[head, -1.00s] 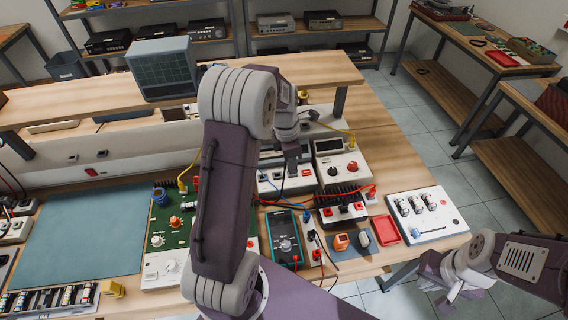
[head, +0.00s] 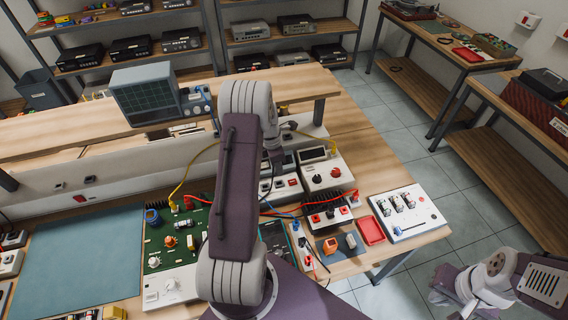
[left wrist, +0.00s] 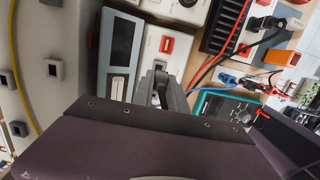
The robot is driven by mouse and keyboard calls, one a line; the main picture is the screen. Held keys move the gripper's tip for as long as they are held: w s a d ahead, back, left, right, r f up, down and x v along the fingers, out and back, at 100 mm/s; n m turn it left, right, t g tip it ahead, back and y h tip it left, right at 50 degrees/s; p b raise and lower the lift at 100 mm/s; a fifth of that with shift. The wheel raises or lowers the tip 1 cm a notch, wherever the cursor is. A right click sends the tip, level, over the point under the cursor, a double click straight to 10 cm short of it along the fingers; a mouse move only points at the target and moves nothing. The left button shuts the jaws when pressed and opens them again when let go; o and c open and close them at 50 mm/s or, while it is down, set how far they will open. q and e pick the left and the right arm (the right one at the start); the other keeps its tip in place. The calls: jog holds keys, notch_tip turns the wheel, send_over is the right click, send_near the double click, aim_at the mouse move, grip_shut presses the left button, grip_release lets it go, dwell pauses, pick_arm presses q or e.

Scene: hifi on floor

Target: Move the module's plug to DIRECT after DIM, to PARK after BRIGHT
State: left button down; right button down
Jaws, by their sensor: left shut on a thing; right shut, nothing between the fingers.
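My left gripper (head: 274,158) is at the front of the white bench units, partly behind my own arm. In the left wrist view its dark fingers (left wrist: 162,90) are close together beside a white unit with a grey display (left wrist: 122,45) and a red rocker switch (left wrist: 167,44). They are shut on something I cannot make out. A black finned module (head: 323,211) with red and black knobs or sockets stands to the right, with red and black leads; its fins (left wrist: 222,25) show in the left wrist view. I cannot identify its plug or read DIRECT or PARK. My right gripper (head: 458,292) is shut and empty, away from the bench.
A white board with glass tubes (head: 405,210), a red tray (head: 370,231) and an orange block (head: 330,246) lie at the right. A green circuit board (head: 175,228) is left of my arm. An oscilloscope (head: 160,82) stands on the raised shelf. A teal multimeter (left wrist: 222,106) is partly hidden.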

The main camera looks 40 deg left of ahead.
pick_arm(q)
jog(key=shift+f+b, duration=2.25)
jog(key=shift+f, duration=0.2)
jog(key=shift+r+p, duration=0.1)
jog(key=shift+p, duration=0.25)
jog(key=shift+f+b, duration=0.5)
jog(key=shift+f, duration=0.5)
jog(key=c, duration=1.3)
grip_release()
jog(key=shift+o, duration=0.2)
jog(key=shift+r, duration=0.15)
